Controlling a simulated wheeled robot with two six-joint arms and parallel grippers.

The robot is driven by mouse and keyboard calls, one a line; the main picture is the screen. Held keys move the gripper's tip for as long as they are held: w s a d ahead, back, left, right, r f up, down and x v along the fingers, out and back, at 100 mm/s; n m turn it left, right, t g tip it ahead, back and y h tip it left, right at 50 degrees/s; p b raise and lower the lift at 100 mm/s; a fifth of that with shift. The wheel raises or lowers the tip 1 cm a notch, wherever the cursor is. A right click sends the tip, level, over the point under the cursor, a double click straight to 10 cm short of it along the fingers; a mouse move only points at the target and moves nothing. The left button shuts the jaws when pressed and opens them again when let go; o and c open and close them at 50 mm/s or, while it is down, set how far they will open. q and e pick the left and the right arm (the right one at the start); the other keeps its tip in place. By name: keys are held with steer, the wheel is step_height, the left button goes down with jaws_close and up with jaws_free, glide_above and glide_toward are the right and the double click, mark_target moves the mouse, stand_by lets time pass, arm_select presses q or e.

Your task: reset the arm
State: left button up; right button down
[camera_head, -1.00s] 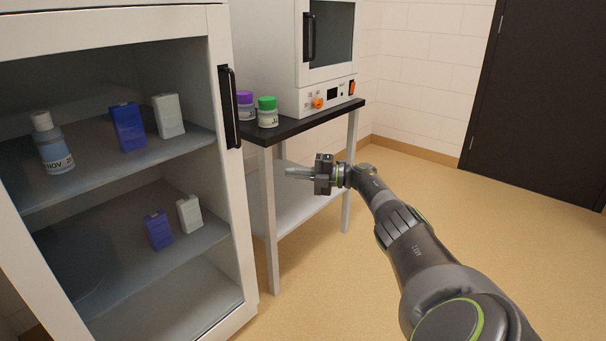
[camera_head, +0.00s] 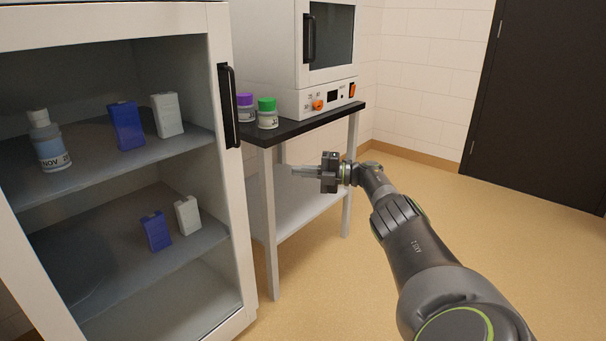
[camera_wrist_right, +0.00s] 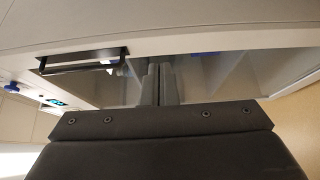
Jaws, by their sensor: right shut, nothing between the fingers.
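My right arm (camera_head: 410,235) reaches in from the lower right in the head view. Its gripper (camera_head: 293,171) points left, in front of the small table's legs and below its black top. The fingers are together with nothing between them. In the right wrist view the shut fingers (camera_wrist_right: 159,84) stand side by side, with the cabinet front beyond them. My left gripper is not in the head view.
A glass-fronted cabinet (camera_head: 222,190) with bottles and boxes stands at the left. A black-topped table (camera_head: 300,125) holds a white oven (camera_head: 330,97), a green-capped jar (camera_head: 267,114) and a purple-capped jar (camera_head: 245,107). Open floor (camera_head: 480,240) lies at the right.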

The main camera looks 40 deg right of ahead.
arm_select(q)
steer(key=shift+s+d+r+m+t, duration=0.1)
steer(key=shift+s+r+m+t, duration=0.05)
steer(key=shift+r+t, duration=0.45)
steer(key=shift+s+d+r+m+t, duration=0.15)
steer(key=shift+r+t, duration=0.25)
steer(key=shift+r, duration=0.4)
